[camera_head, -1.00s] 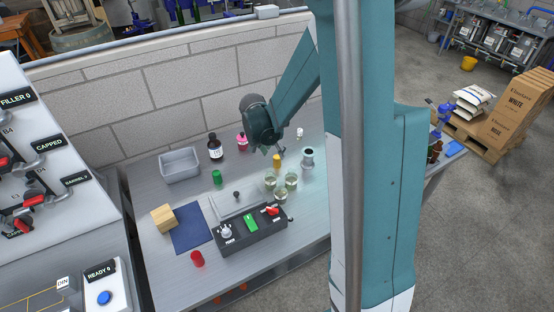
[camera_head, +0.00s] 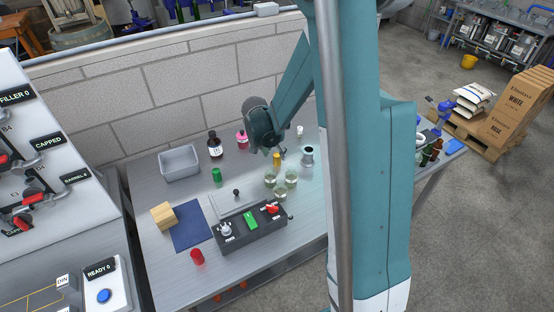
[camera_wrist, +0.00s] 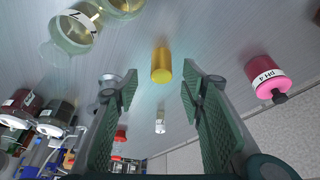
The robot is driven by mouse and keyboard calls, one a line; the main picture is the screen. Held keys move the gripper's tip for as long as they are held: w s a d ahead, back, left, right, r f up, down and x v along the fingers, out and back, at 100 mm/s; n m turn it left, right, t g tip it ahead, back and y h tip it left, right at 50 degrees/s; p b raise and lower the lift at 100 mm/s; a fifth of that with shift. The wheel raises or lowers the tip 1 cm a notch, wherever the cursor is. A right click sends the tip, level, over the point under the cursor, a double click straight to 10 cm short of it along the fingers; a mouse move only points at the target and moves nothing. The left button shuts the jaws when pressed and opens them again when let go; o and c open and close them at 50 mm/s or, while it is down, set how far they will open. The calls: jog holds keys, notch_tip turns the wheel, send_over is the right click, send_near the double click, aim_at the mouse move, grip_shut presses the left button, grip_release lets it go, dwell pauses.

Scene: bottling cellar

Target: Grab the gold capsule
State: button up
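The gold capsule (camera_head: 277,158) stands upright on the grey workbench, just behind the glasses. In the wrist view the gold capsule (camera_wrist: 161,66) shows beyond my fingertips, roughly centred between them, with nothing touching it. My gripper (camera_wrist: 160,80) is open, with both green ribbed fingers spread wide and empty. In the head view my gripper (camera_head: 270,148) is close above the capsule; its fingers are partly hidden there.
A pink bottle (camera_head: 242,140) and a dark bottle (camera_head: 214,147) stand at the left rear. A control box (camera_head: 250,229) is in front. The block wall is behind.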

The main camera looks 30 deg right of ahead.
aim_at(276, 155)
jog(key=shift+f, duration=0.1)
jog(key=shift+b+x, duration=0.45)
jog(key=shift+x, duration=2.05)
jog(key=c, duration=0.7)
